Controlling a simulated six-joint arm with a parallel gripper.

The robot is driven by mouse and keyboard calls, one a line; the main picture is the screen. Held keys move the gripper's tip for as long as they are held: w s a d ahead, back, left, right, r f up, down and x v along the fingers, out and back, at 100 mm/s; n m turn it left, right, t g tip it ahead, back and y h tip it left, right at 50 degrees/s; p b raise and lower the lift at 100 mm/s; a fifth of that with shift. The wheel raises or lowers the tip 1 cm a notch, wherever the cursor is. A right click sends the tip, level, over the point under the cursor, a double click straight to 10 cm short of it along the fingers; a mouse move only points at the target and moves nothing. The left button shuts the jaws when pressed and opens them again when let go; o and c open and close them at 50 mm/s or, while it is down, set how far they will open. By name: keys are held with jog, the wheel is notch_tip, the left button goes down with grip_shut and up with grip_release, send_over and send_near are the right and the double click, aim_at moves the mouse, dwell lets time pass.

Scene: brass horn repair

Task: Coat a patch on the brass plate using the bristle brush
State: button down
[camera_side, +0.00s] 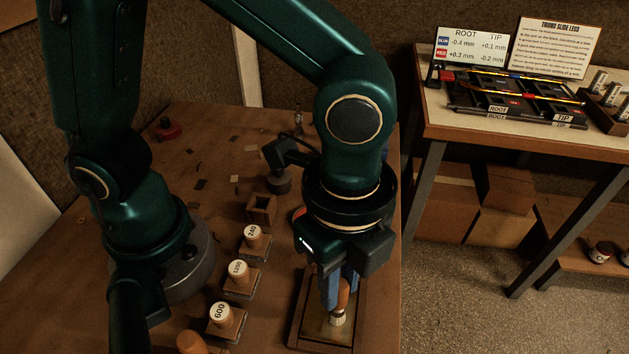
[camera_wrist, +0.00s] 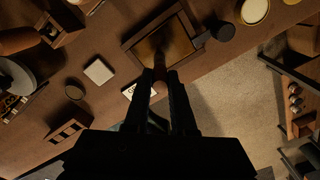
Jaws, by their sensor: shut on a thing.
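My gripper (camera_side: 338,288) points down and is shut on the bristle brush (camera_side: 343,296), which has an orange-brown wooden handle and pale bristles. The brush is roughly upright, with its bristles low over the brass plate (camera_side: 317,328). I cannot tell whether the bristles touch it. The plate lies in a wooden frame (camera_side: 300,310) near the table's front right. In the wrist view the two dark fingers of my gripper (camera_wrist: 160,76) close around the brush, and the plate (camera_wrist: 160,42) shows dimly in its frame beyond them. The brush tip is hard to see there.
Numbered sanding blocks 240 (camera_side: 252,237), 1200 (camera_side: 238,272) and 600 (camera_side: 220,316) stand left of the frame. An open wooden box (camera_side: 261,209) sits behind them. A side table (camera_side: 470,130) with signs and a dark rack stands at the right, past a floor gap.

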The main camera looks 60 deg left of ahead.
jog(key=shift+w+a, duration=2.1)
jog(key=shift+a, duration=0.1)
jog(key=shift+s+d, duration=0.15)
jog(key=shift+s, duration=0.5)
jog(key=shift+s+d, duration=2.95)
jog(key=shift+s, duration=0.05)
jog(key=shift+s+d, duration=0.1)
jog(key=shift+s, duration=0.15)
jog(key=shift+s+a, duration=0.2)
jog(key=shift+a, duration=0.15)
jog(key=shift+w+a, duration=3.2)
jog(key=shift+w, duration=0.15)
jog(key=shift+w+a+r, duration=0.15)
jog(key=shift+w, duration=0.05)
notch_tip(320, 180, up, 8)
jog(key=shift+s, duration=0.1)
